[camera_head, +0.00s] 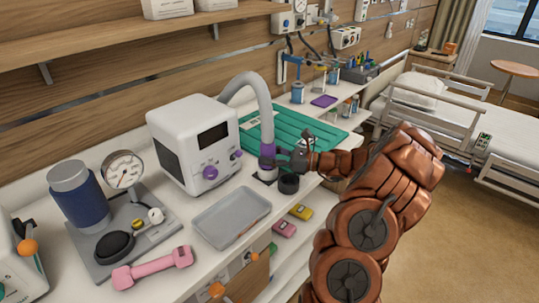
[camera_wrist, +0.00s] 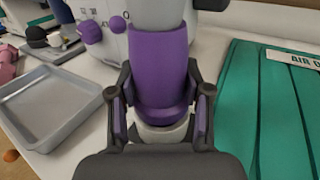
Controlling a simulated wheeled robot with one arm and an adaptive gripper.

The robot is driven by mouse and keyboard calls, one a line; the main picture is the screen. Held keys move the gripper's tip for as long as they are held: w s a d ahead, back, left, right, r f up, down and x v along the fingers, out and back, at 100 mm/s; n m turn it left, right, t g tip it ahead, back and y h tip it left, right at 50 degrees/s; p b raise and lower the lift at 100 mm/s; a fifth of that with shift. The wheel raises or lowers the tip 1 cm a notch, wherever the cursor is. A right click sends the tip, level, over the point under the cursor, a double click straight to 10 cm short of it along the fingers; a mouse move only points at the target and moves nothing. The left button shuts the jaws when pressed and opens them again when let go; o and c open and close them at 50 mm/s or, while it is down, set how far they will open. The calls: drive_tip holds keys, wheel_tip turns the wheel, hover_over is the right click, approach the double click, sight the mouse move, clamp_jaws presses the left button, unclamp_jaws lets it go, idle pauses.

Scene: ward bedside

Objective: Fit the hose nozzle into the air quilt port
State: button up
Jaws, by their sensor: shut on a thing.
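The hose nozzle (camera_head: 267,152) is a purple sleeve on the end of a grey hose (camera_head: 247,86) that arches out of a white blower unit (camera_head: 196,143). My gripper (camera_head: 281,157) is shut on the nozzle, which stands roughly upright over a dark square on the counter. In the wrist view, my gripper (camera_wrist: 160,112) has a finger on each side of the purple nozzle (camera_wrist: 160,65), with a pale end below it. The green ribbed air quilt (camera_head: 310,143) lies flat behind and right; it also shows in the wrist view (camera_wrist: 285,115). I cannot clearly make out its port.
A grey tray (camera_head: 231,216) lies in front of the blower. A pink dumbbell (camera_head: 152,268) and a pressure gauge (camera_head: 122,169) are at left. A bed (camera_head: 430,110) stands beyond the counter.

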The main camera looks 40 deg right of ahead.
drive_tip(key=o, duration=1.3)
drive_tip(key=shift+f, duration=0.1)
drive_tip(key=v, duration=1.2)
drive_tip(key=shift+d, duration=0.1)
